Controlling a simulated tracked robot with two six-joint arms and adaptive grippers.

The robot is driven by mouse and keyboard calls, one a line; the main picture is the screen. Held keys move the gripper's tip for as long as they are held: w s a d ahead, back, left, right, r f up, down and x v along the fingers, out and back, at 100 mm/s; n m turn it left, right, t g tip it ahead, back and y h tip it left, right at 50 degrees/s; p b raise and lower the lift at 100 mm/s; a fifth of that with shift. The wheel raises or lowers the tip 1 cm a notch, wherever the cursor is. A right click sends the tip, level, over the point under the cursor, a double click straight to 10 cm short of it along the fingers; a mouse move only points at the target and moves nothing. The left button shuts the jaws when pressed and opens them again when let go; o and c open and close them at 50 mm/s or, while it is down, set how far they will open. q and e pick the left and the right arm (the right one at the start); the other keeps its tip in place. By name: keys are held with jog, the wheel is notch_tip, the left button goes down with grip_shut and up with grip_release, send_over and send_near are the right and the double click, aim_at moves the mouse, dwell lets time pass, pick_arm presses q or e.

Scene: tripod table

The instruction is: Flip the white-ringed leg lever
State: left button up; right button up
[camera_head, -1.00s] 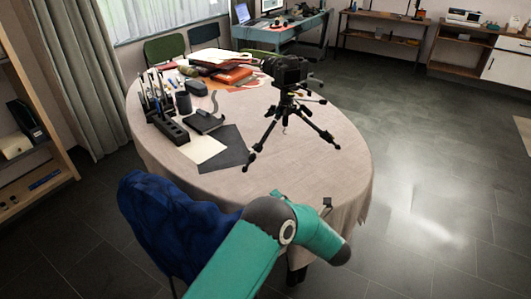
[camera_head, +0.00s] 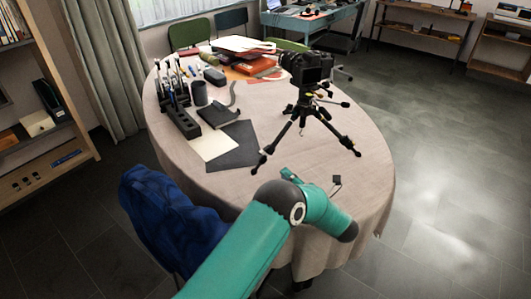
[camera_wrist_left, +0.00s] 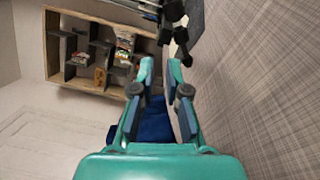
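A black tripod (camera_head: 303,112) stands on the table with its legs spread and a camera (camera_head: 306,68) on top. Yellow marks show near its hub. I cannot make out a white-ringed lever at this size. In the left wrist view, parts of the tripod's legs (camera_wrist_left: 181,40) show at the top, beyond my fingers. My left gripper (camera_head: 290,175) is in front of the tripod, apart from it, and mostly hidden by my teal arm. In the left wrist view the gripper (camera_wrist_left: 161,66) is open, with an empty gap between its fingers. My right gripper is out of view.
Dark and pale sheets (camera_head: 240,148), a black organizer (camera_head: 183,122) and books (camera_head: 245,55) lie left and behind. A blue-covered chair (camera_head: 170,215) stands at the front left.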

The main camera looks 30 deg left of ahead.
aim_at(265, 149)
pick_arm(q)
jog(key=p+x, duration=0.1)
jog(key=x, duration=1.1)
jog(key=shift+w+p, duration=0.1)
jog(key=shift+p, duration=0.25)
